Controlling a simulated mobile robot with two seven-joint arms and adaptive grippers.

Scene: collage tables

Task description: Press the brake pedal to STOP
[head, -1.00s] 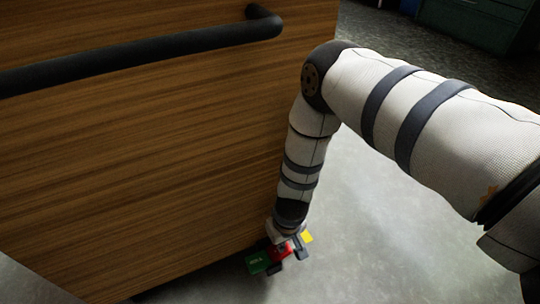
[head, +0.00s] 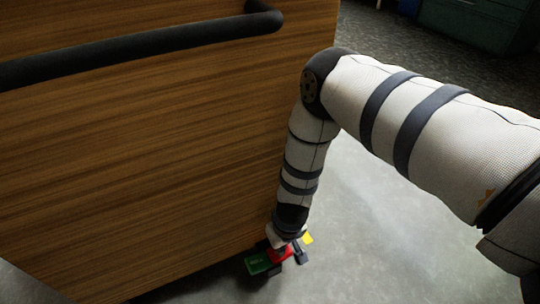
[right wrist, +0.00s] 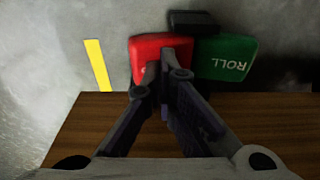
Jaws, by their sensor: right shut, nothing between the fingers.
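The red pedal (right wrist: 145,52) lies just ahead of my right gripper (right wrist: 166,62) in the right wrist view. The fingers are shut together with nothing between them, and their tips overlap the red face. I cannot tell for certain whether they press on it. The fingers hide part of the red pedal, including most of its lettering. The green pedal (right wrist: 229,57), marked ROLL, is beside it on the right. In the head view the red pedal (head: 281,254) and green pedal (head: 259,263) show low down near the floor, below my right wrist. My left gripper is not in view.
A wooden cabinet (head: 140,170) with a dark bar handle (head: 140,45) fills the left, close to my right arm. A yellow strip (right wrist: 97,65) lies left of the red pedal. Open grey floor (head: 400,260) extends to the right.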

